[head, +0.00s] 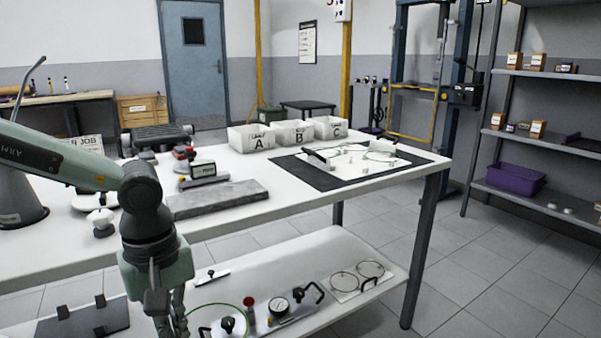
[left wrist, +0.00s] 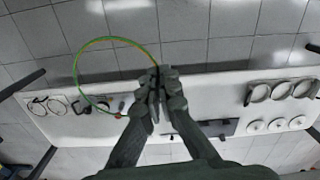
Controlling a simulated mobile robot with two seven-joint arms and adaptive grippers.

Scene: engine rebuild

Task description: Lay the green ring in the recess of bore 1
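A thin green ring (head: 222,306) shows in the head view beside my left gripper (head: 172,322), in front of the lower shelf. In the left wrist view the ring (left wrist: 105,39) is a large hoop with a small red spot. Its right side runs between the fingertips of my left gripper (left wrist: 158,82), which look closed on it. The gripper points down at the front of the bench. A pale plate (head: 350,164) with thin ring outlines lies on a black mat (head: 322,181) at the bench's right end. I cannot tell which part is bore 1. My right gripper is not in view.
The white bench (head: 262,202) carries a grey slab (head: 215,199), a dark block (head: 155,138) and bins A (head: 251,138), B (head: 293,133) and C (head: 330,127). The lower shelf (head: 335,250) holds a dial gauge (head: 279,306) and a plate with two rings (head: 357,278).

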